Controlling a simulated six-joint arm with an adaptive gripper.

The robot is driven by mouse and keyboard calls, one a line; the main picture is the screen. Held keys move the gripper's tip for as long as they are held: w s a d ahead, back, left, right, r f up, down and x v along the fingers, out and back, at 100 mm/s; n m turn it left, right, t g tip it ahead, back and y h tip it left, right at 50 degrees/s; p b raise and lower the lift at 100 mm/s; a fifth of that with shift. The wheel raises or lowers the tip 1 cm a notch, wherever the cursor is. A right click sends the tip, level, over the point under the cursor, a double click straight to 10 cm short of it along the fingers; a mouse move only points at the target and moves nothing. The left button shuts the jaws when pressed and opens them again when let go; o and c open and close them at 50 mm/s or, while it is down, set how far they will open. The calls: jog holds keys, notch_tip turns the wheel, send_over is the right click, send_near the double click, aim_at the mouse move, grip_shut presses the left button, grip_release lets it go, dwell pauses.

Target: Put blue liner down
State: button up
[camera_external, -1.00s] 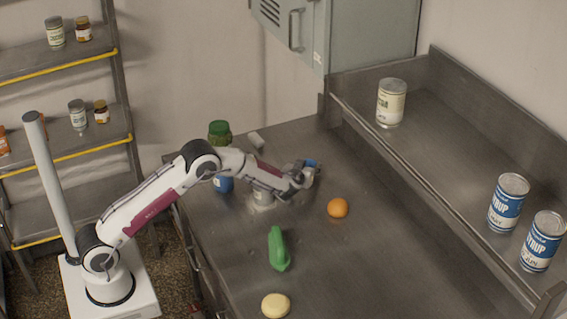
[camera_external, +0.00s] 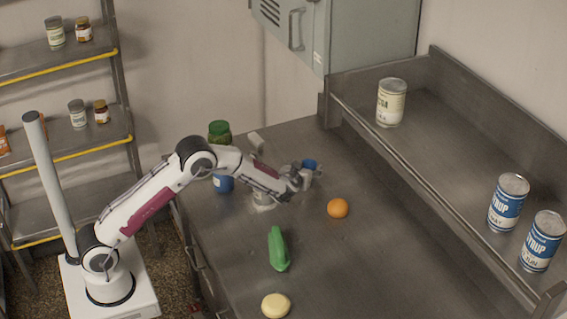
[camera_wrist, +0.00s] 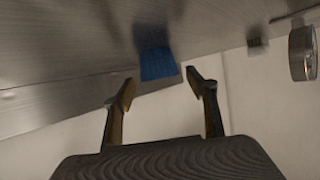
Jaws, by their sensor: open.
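The blue liner (camera_external: 310,163) is a small blue piece on the steel counter, just beyond my gripper (camera_external: 304,180). In the wrist view the blue liner (camera_wrist: 157,64) lies ahead of my open fingers (camera_wrist: 161,86), apart from them, with nothing visible between the fingertips. Its lower parts are partly hidden by my gripper in the external view.
An orange (camera_external: 338,208), a green item (camera_external: 278,250) and a pale yellow round (camera_external: 276,306) lie on the counter (camera_external: 380,270). A green-lidded jar (camera_external: 219,132), a white cylinder (camera_external: 256,140) and a blue container (camera_external: 223,184) stand left of the gripper.

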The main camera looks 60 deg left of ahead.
jog(key=shift+v, duration=4.35)
jog(key=shift+d+r, duration=0.1)
